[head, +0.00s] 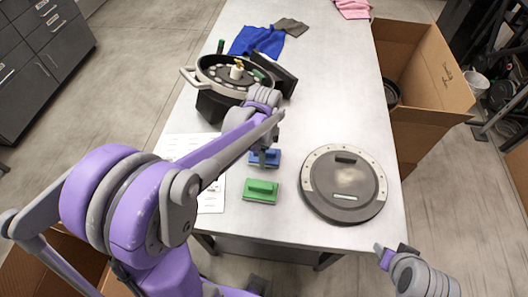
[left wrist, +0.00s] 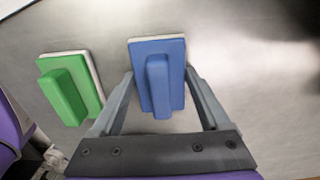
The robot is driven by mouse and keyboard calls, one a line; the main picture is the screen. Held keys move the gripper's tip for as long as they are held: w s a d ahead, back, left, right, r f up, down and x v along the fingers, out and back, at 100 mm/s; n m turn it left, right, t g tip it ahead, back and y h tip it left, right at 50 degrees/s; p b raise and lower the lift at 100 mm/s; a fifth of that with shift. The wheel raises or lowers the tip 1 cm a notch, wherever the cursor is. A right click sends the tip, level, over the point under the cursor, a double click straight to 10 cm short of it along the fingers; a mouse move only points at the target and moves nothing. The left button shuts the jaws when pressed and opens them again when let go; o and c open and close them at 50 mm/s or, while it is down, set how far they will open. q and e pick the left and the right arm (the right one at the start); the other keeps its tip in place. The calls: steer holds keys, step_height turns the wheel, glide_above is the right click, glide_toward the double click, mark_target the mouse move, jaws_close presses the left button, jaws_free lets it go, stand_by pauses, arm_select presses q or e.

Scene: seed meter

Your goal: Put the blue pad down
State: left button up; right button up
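The blue pad (head: 267,162), a flat block with a raised bar handle, appears to lie on the table just behind the green pad (head: 260,191). In the left wrist view the blue pad (left wrist: 172,60) is between the fingers of my left gripper (left wrist: 159,75). The fingers are spread wide at the pad's side edges, with clear gaps to the handle. I cannot tell if they touch the edges. In the head view my left gripper (head: 264,150) is right above the pad and partly hides it. My right gripper (head: 392,252) is off the table's front right corner, its fingers unclear.
A round dark disc (head: 344,184) with a pale rim lies at right. A round seed meter housing (head: 235,75) stands at the back left. A white sheet (head: 211,198) lies left of the pads. A cardboard box (head: 425,75) stands beyond the right edge. Blue cloth (head: 255,40) lies behind.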

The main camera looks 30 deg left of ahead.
arm_select(q)
steer(key=shift+o, duration=1.4)
steer(key=shift+s, duration=0.1)
steer(key=shift+r, duration=0.15)
step_height(320, 180, up, 11)
steer(key=shift+r+p, duration=0.2)
steer(key=shift+p, duration=0.45)
steer(key=s+d+f+n+t, duration=0.1)
steer(key=s+n+t, duration=0.1)
steer(key=s+n, duration=0.2)
steer(key=s+d+f+n+t, duration=0.1)
steer(key=s+d+f+n, duration=0.1)
steer(key=s+n, duration=0.2)
steer(key=s+d+f+n+t, duration=0.1)
steer(key=s+f+n+t, duration=0.1)
steer(key=s+n, duration=0.2)
steer(key=shift+s+d+f+n+t, duration=0.15)
steer(key=shift+s+d+n+t, duration=0.2)
steer(key=shift+n, duration=0.45)
steer(key=shift+d+f+n, duration=0.1)
steer(key=shift+f+n, duration=0.05)
steer(key=shift+n, duration=0.15)
